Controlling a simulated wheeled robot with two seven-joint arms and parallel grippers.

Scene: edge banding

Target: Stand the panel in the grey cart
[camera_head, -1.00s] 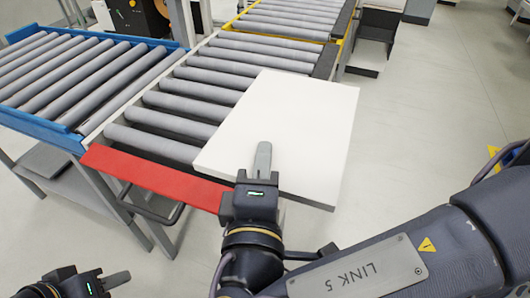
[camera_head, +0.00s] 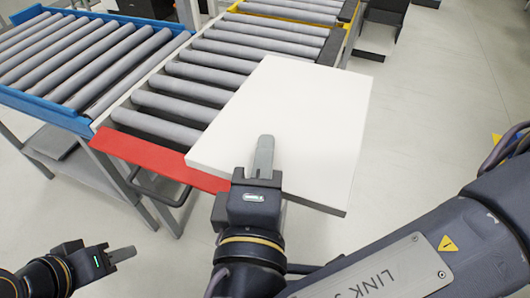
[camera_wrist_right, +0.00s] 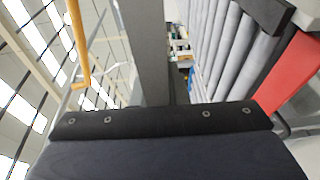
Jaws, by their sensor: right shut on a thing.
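The white panel (camera_head: 310,120) is roughly flat, over the right side and front end of the roller conveyor in the head view, and sticks out past its right side. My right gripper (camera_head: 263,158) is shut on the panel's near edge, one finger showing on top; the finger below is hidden. I cannot tell whether the panel touches the rollers. My left gripper (camera_head: 122,254) is at the lower left, apart from everything; only one finger shows clearly. In the right wrist view, a grey upright strip (camera_wrist_right: 145,45) stands ahead of the dark gripper body. I cannot make out the grey cart.
The roller conveyor (camera_head: 175,105) has a red end bar (camera_head: 150,160). A blue-framed roller conveyor (camera_head: 75,60) stands to its left, and a yellow-framed section (camera_head: 290,25) lies behind. Open floor (camera_head: 430,110) lies to the right. Rollers (camera_wrist_right: 225,45) also show in the right wrist view.

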